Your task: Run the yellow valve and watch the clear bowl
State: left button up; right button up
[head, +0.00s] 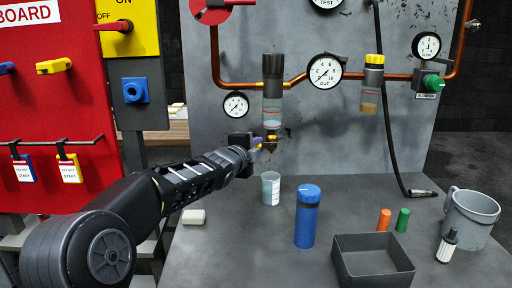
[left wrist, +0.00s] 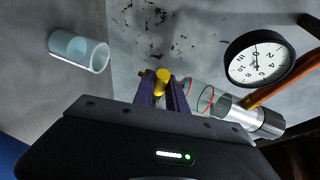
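The yellow valve (left wrist: 162,84) sits under the clear bowl (head: 272,108), which has a dark top and holds pale liquid with a red line on it. The bowl lies at a slant in the left wrist view (left wrist: 207,99). My left gripper (head: 259,146) is at the valve. In the left wrist view its two fingers (left wrist: 164,92) stand on either side of the yellow valve, with a narrow gap between them. Whether they press on it I cannot tell. In the head view the gripper partly hides the valve. My right gripper is not in view.
A clear beaker (head: 270,188) stands on the bench below the bowl. A blue bottle (head: 308,217), a dark tray (head: 373,278) and a grey jug (head: 471,218) stand to its right. A yellow-capped bowl (head: 371,92) with amber liquid hangs at right. Gauges and copper pipe line the panel.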

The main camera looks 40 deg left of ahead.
pick_arm(q)
grip_shut()
jog(key=shift+f, duration=0.15)
dwell(0.8)
jog(key=shift+f, duration=0.1)
jog(key=f+n+t+b, duration=0.1)
jog(key=n+b, duration=0.1)
jog(key=b, duration=0.1)
jog(key=f+n+t+b, duration=0.1)
jog(key=n+b, duration=0.1)
jog(key=b, duration=0.1)
jog(key=shift+w+d+b, duration=0.15)
jog(key=shift+d+b, duration=0.05)
jog(key=shift+b, duration=0.15)
jog(key=o, duration=0.6)
grip_release()
jog(key=shift+r, duration=0.15)
jog(key=shift+c, duration=0.2)
